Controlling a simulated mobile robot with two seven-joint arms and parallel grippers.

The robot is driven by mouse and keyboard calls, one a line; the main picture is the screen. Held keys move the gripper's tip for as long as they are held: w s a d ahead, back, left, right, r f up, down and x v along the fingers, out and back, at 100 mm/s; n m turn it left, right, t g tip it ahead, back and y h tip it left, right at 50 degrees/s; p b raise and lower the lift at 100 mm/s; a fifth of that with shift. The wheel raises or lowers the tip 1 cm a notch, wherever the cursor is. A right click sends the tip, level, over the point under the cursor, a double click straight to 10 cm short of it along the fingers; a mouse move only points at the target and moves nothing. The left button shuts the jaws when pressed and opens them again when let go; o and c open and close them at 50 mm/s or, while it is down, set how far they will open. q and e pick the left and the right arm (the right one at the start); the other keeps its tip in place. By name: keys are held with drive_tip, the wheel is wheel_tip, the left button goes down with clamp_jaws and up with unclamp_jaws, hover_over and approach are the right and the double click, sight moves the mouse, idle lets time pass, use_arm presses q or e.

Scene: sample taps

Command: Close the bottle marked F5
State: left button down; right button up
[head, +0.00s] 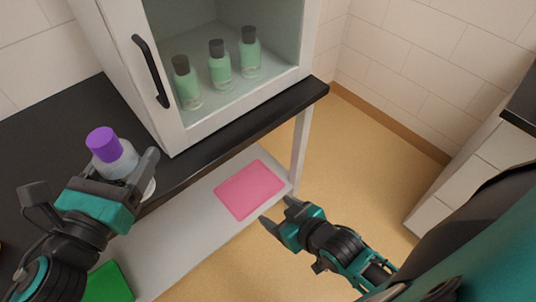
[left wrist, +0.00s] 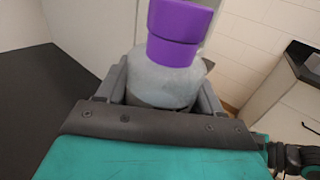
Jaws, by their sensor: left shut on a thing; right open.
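A pale grey bottle (head: 122,165) with a purple cap (head: 103,144) is held in my left gripper (head: 118,180), near the front edge of the dark counter. In the left wrist view the bottle (left wrist: 165,83) sits between the two fingers, and the purple cap (left wrist: 178,35) is on its top. I cannot tell how tight the cap is. No F5 mark is readable; the bottle's lower part is hidden by the gripper. My right gripper (head: 279,214) is open and empty, to the right, in front of the lower shelf.
A white cabinet (head: 120,62) with a black handle (head: 150,72) stands on the dark counter (head: 40,130). Several green bottles with dark caps (head: 220,68) are inside. A pink mat (head: 250,188) and a green one (head: 108,283) lie on the lower shelf (head: 190,225).

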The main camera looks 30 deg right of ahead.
idle(0.6)
use_arm(q)
drive_tip(key=w+a+r+n+t+y, duration=0.1)
drive_tip(key=w+a+r+n+y, duration=0.1)
drive_tip(key=a, duration=0.6)
drive_tip(key=w+a+r+n+t+y+b, duration=0.1)
drive_tip(key=w+a+r+n+y, duration=0.2)
drive_tip(key=a, duration=0.5)
drive_tip(key=w+a+r+n+t+y+b, duration=0.1)
drive_tip(key=w+a+r+n+t+y, duration=0.1)
drive_tip(key=a+y, duration=0.5)
wheel_tip(320, 180, up, 3)
drive_tip(key=shift+w+a+r+n, duration=0.2)
drive_tip(key=shift+w+a+n, duration=0.4)
drive_tip(key=shift+w+a, duration=0.45)
drive_tip(key=shift+f, duration=0.1)
